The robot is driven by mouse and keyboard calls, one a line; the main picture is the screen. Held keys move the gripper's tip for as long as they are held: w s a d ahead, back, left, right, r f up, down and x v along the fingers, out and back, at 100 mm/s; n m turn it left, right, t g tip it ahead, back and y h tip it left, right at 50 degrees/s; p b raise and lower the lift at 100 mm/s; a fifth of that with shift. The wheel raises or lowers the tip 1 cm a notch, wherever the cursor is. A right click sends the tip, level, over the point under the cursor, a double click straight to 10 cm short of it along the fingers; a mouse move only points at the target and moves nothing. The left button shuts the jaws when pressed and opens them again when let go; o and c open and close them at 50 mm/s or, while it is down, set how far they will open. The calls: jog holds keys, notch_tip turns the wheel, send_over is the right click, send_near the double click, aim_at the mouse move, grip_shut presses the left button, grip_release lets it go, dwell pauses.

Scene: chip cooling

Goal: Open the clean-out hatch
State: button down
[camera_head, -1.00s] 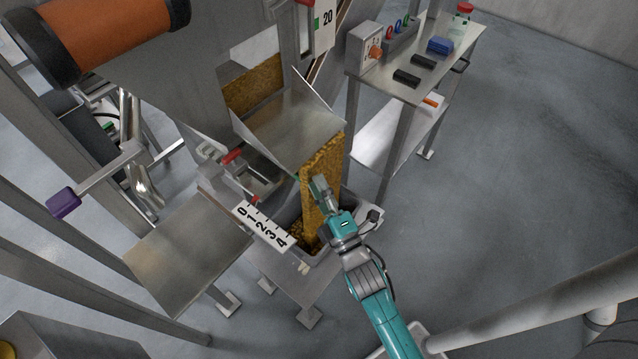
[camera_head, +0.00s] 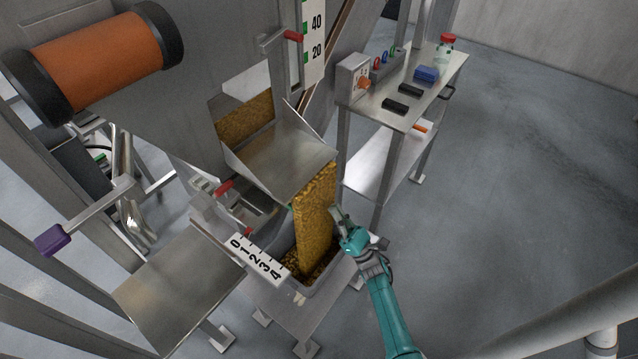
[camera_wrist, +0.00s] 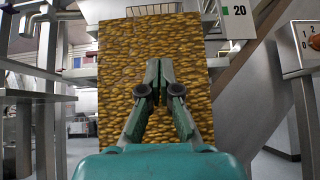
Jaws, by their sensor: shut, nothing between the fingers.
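The metal hopper (camera_head: 185,95) has an opening in its lower front where golden-brown chips (camera_head: 245,120) show. A sloping metal chute (camera_head: 275,160) sits below it, and a thick stream of chips (camera_head: 316,215) drops from its lip into a grey bin (camera_head: 318,282). No separate hatch cover can be made out with certainty. My gripper (camera_head: 335,211) is at the right edge of the stream, low below the chute lip; contact cannot be told. In the wrist view my gripper (camera_wrist: 158,75) has its fingertips together and empty, with the chips (camera_wrist: 115,60) filling the background behind them.
A red-handled lever (camera_head: 293,37) is beside the level gauge (camera_head: 314,45). Another red handle (camera_head: 223,187) is left of the chute. A 0-to-4 scale (camera_head: 259,258) stands by the bin. A side table (camera_head: 425,95) carries a control box (camera_head: 354,78). Floor at right is clear.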

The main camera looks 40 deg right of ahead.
aim_at(319, 189)
jog(key=shift+n+y, duration=0.5)
jog(key=x, duration=0.9)
jog(key=shift+w+r, duration=0.25)
jog(key=shift+g, duration=0.7)
jog(key=r, duration=0.4)
jog(key=shift+s, duration=0.3)
